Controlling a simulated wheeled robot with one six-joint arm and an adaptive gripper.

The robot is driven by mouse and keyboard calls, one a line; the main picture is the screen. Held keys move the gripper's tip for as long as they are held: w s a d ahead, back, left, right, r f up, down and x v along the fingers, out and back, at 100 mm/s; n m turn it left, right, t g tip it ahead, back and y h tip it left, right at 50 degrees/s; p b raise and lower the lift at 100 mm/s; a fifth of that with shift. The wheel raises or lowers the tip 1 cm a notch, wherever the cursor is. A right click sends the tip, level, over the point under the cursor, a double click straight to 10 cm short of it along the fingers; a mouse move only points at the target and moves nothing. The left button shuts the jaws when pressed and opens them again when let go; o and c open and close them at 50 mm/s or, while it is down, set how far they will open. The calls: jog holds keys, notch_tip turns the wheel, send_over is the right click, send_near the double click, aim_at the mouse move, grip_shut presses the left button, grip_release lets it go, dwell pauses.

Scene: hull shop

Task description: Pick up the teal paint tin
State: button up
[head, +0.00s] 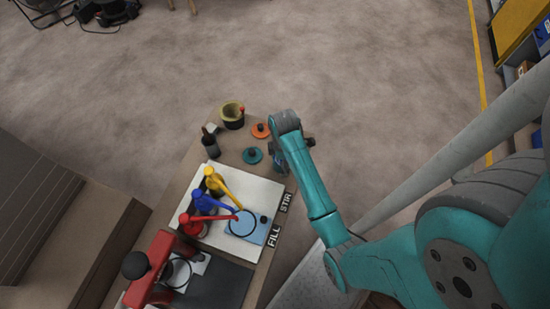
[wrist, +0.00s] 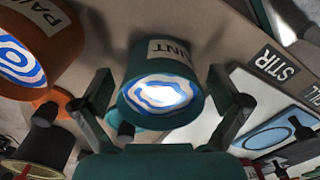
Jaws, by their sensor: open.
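The teal paint tin (wrist: 165,65) stands open-topped in the wrist view, with a white label and blue-and-white swirled paint inside. My gripper (wrist: 158,82) is open, with one finger on each side of the tin. I cannot tell whether either finger touches it. In the head view my gripper is at the end of the arm over the table's right edge, and the arm mostly hides the tin there. A teal lid (head: 252,155) with a black knob lies just left of the arm; it shows partly behind the tin in the wrist view.
An orange paint tin (wrist: 35,45) stands close on the left in the wrist view. An orange lid (head: 260,130), a dark bottle (head: 210,142) and a yellow-rimmed pot (head: 232,115) are nearby. Yellow, blue and red levered pumps stand on a white board (head: 263,190) marked STIR and FILL.

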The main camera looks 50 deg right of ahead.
jog(key=c, duration=1.5)
jog(key=shift+o, duration=0.2)
jog(key=shift+r, duration=0.15)
